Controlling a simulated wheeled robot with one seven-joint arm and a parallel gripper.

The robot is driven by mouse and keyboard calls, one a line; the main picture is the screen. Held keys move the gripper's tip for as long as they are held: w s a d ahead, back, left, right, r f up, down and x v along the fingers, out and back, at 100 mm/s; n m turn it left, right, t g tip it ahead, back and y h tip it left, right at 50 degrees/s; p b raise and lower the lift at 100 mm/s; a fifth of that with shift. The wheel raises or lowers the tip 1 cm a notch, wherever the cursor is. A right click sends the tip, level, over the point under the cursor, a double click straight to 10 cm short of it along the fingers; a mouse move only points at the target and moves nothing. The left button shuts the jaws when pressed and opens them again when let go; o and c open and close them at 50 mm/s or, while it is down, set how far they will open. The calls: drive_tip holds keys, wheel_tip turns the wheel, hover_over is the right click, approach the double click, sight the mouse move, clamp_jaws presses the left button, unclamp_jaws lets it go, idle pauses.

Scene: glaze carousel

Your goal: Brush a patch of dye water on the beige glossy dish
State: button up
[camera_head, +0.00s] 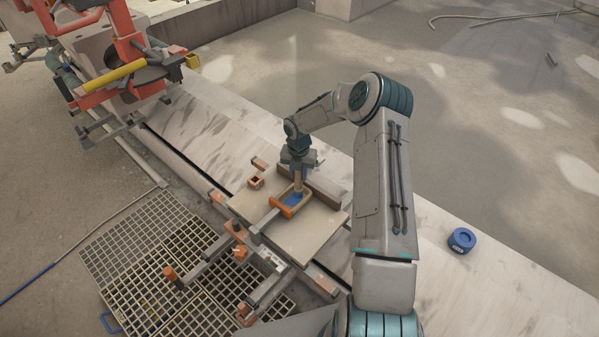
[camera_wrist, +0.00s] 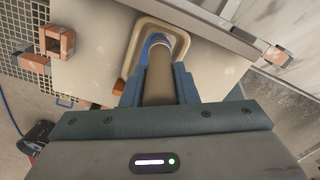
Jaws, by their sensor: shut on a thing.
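My gripper (camera_head: 298,172) points down and is shut on the brown handle of a brush (camera_wrist: 159,84). In the wrist view the fingers (camera_wrist: 158,82) lie on both sides of the handle. The brush reaches down into a beige rimmed dish (camera_wrist: 138,32). The dish also shows in the head view (camera_head: 303,206), on a beige board (camera_head: 312,232). Blue (camera_head: 292,199) shows inside the dish around the brush's lower end. I cannot tell whether it is dye water, or whether the bristles touch the bottom, because the brush and gripper hide that part.
A small orange-brown square holder (camera_wrist: 56,41) stands on the board beside the dish. Orange-ended clamps and bars (camera_head: 238,235) line the board's near left. Floor grates (camera_head: 150,255) lie left. A blue round object (camera_head: 462,240) sits on the pale ledge at right. Red machinery (camera_head: 110,70) stands back left.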

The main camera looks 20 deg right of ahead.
drive_tip(key=shift+s+a+f, duration=0.1)
drive_tip(key=shift+s+a, duration=0.45)
drive_tip(key=shift+a, duration=0.25)
drive_tip(key=shift+s+a+r, duration=0.1)
drive_tip(key=shift+s+a, duration=0.5)
drive_tip(key=shift+a, duration=0.25)
drive_tip(key=shift+s+a+f, duration=0.1)
drive_tip(key=shift+s+a, duration=0.45)
drive_tip(key=shift+a, duration=0.25)
drive_tip(key=shift+w+d, duration=0.1)
drive_tip(key=shift+d, duration=0.05)
drive_tip(key=shift+w+d, duration=0.55)
drive_tip(key=shift+d, duration=0.3)
drive_tip(key=shift+w+d, duration=0.6)
drive_tip(key=shift+d, duration=0.3)
drive_tip(key=shift+w+d, duration=0.55)
drive_tip(key=shift+d, duration=0.3)
